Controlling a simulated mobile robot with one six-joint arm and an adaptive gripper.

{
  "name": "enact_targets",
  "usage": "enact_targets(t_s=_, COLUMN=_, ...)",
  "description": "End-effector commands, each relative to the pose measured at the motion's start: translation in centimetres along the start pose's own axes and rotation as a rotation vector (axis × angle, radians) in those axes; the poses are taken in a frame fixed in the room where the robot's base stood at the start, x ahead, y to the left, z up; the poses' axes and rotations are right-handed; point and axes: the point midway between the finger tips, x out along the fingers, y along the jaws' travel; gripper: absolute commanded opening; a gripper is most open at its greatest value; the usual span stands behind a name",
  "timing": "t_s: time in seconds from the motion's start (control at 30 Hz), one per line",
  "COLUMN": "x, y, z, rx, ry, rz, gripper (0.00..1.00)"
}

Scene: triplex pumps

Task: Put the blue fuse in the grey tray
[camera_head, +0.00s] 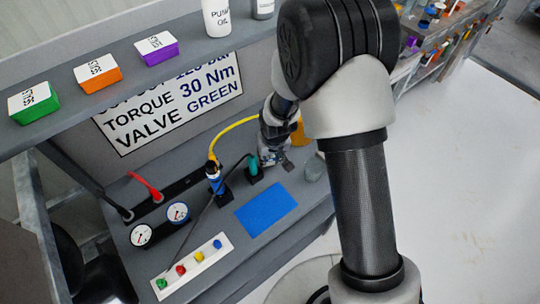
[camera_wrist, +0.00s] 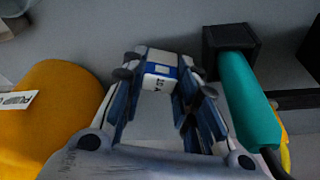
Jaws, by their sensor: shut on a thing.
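The blue fuse (camera_wrist: 161,71), with a white label reading 10 A, sits between the fingertips of my gripper (camera_wrist: 162,80) in the wrist view. My gripper is shut on it. In the head view my gripper (camera_head: 274,157) is over the back of the grey bench, just right of a teal handle, and the fuse cannot be made out there. I cannot identify a grey tray for sure in either view. A small grey object (camera_head: 314,168) lies at the bench's right end, partly beside my arm.
The teal handle (camera_wrist: 250,100) stands in a black block (camera_wrist: 227,42), close to my gripper. A yellow labelled cylinder (camera_wrist: 45,110) is on the other side. A blue mat (camera_head: 265,208), two gauges (camera_head: 160,224) and a white strip with coloured knobs (camera_head: 190,268) lie on the bench.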

Motion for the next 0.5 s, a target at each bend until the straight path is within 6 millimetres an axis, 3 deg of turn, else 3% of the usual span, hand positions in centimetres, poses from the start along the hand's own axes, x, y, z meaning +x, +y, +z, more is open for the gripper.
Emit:
enact_targets(t_s=0.07, x=0.38, y=0.0, z=0.11, rx=0.0, ry=0.0, rz=0.0, gripper=0.08)
enact_targets(t_s=0.1, x=0.31, y=0.0, z=0.1, rx=0.0, ry=0.0, rz=0.0, gripper=0.3)
enact_targets(t_s=0.2, x=0.25, y=0.0, z=0.09, rx=0.0, ry=-0.001, rz=0.0, gripper=0.36)
enact_targets(t_s=0.5, x=0.19, y=0.0, z=0.07, rx=0.0, ry=-0.001, rz=0.0, gripper=0.36)
